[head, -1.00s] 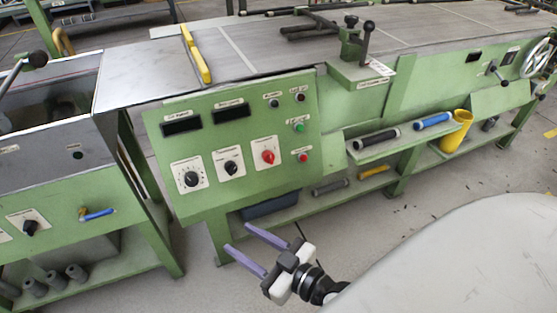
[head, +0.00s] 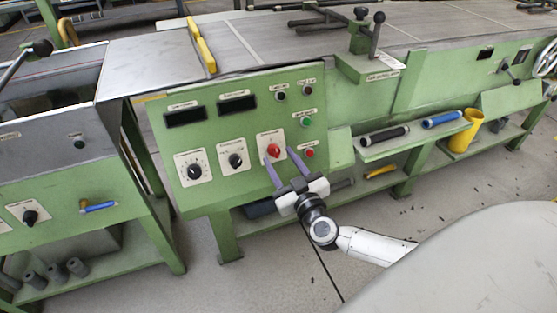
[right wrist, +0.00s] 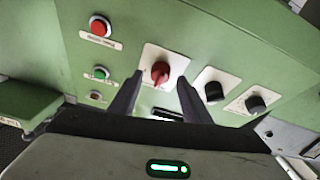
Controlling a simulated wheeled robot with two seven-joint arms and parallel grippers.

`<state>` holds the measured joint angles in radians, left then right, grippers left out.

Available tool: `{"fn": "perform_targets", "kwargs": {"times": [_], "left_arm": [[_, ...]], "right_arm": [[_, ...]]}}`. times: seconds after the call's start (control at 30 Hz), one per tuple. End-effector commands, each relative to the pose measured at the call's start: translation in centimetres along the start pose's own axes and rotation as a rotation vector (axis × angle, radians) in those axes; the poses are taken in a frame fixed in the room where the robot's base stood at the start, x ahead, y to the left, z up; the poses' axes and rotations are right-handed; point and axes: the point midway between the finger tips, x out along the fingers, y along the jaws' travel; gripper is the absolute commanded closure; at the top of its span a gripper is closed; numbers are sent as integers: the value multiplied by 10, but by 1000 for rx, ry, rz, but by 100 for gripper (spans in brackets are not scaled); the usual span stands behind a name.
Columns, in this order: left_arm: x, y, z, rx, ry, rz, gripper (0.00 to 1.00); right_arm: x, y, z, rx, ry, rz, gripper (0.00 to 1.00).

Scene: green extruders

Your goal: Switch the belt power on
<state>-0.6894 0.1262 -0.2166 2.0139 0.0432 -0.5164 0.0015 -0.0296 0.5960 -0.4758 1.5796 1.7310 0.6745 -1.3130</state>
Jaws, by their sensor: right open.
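A green control panel (head: 222,186) carries a red rotary knob (head: 273,150) on a white plate, right of two black knobs. My right gripper (head: 277,158) is open in front of the panel, its two purple fingers pointing up at the red knob. In the right wrist view, the red knob (right wrist: 160,72) shows between and beyond the two open fingers (right wrist: 155,95). The fingers appear on either side of it; I cannot tell whether they touch it. A green button (head: 306,122) and a red button (head: 309,153) sit to its right. My left gripper is not in view.
Two dark displays (head: 186,116) are above the knobs. A shelf with a black roller (head: 384,136) and a blue roller (head: 441,119) juts out right of the panel. A yellow cup (head: 466,131) stands beyond. The floor in front is free.

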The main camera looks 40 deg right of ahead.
Motion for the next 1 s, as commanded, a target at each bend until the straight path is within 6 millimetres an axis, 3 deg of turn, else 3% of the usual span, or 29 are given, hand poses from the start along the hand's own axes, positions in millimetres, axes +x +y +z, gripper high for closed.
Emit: {"fn": "perform_targets", "kwargs": {"times": [0.13,0.47,0.7,1.0], "left_arm": [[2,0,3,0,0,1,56],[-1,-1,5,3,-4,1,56],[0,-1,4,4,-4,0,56],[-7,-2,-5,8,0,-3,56]], "right_arm": [[13,-1,1,0,0,-1,56],[16,-1,0,0,-1,-2,56],[16,-1,0,1,-1,-1,97],[16,-1,-3,33,-4,12,97]]}}
